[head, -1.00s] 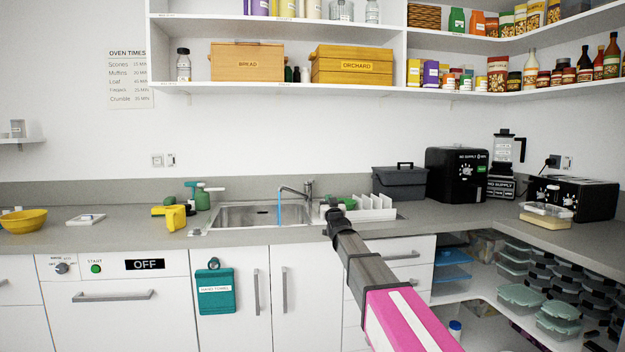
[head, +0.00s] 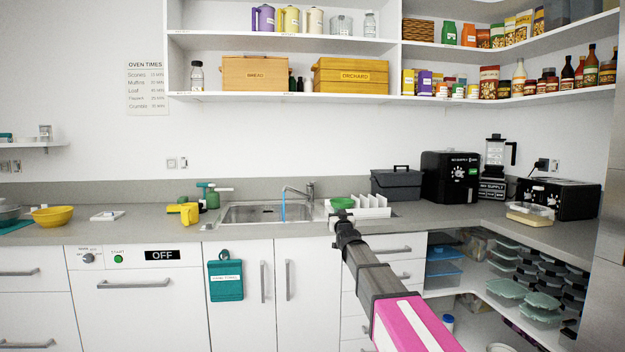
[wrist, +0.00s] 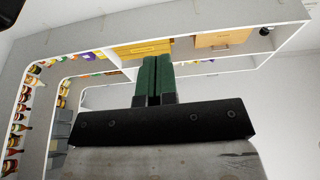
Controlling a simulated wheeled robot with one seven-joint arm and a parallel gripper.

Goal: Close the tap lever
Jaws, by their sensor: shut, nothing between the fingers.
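The metal tap (head: 310,190) stands behind the right side of the sink (head: 262,212), its spout pointing left. A blue stream of water (head: 284,210) runs from the spout into the basin. The lever is on top of the tap and is too small to make out its exact position. My gripper (head: 340,213) is at the front edge of the counter, right of and nearer than the tap, apart from it. In the wrist view its green fingers (wrist: 157,78) are together with nothing between them. The tap is not in the wrist view.
Shelves (head: 290,97) hang above the counter.

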